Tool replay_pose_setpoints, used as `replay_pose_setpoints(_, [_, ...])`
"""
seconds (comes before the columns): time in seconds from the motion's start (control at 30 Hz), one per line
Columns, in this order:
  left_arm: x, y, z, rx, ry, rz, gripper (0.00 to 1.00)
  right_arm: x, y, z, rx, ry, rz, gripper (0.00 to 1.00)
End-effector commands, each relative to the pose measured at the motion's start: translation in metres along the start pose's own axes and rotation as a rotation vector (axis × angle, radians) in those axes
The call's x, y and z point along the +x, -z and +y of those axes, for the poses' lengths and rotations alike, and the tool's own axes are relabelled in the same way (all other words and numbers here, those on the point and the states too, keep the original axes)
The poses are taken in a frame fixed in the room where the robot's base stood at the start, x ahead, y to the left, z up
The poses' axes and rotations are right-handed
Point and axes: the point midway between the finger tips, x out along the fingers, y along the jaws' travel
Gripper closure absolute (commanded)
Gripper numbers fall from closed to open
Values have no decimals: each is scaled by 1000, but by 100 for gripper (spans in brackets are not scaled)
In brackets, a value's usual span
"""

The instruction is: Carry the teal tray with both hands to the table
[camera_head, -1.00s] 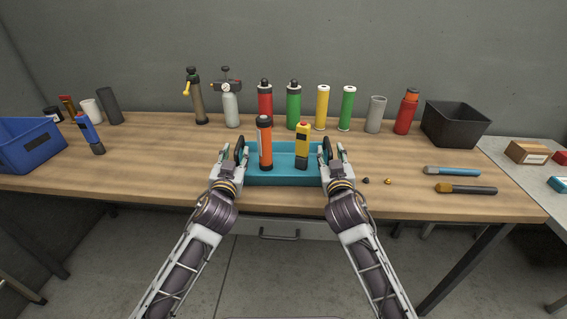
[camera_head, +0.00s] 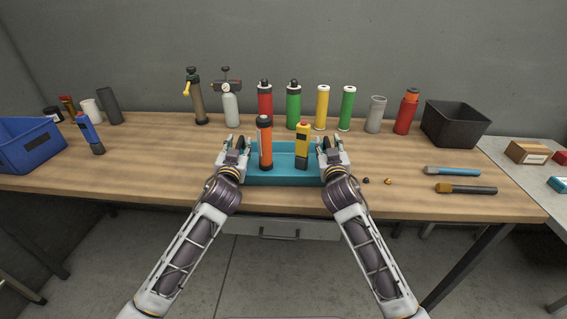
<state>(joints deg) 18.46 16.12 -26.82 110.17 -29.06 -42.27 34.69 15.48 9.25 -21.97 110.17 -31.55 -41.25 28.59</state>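The teal tray (camera_head: 284,178) sits at the front middle of the wooden workbench (camera_head: 180,160). An orange cylinder with a black cap (camera_head: 265,146) and a yellow and black device (camera_head: 302,147) stand upright in it. My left gripper (camera_head: 237,150) is at the tray's left end and my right gripper (camera_head: 328,150) is at its right end. Both have their fingers up around the end walls. I cannot tell whether the fingers are closed on the walls.
A row of bottles and tubes, among them a green bottle (camera_head: 293,106), stands behind the tray. A blue bin (camera_head: 30,148) is at the left and a black bin (camera_head: 456,124) at the right. A side table (camera_head: 530,155) stands further right.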

Motion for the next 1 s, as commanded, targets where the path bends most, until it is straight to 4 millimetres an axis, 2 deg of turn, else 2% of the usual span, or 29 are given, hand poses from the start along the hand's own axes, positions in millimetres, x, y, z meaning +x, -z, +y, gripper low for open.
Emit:
replay_pose_setpoints(0.1, [0,0,0,0,0,0,64,0,0,0,0,0,0,64])
replay_pose_setpoints(0.4, [0,0,0,0,0,0,100,0,0,0,0,0,0,100])
replay_pose_setpoints(1.0, [0,2,0,0,0,0,100,0,3,1,0,-1,4,100])
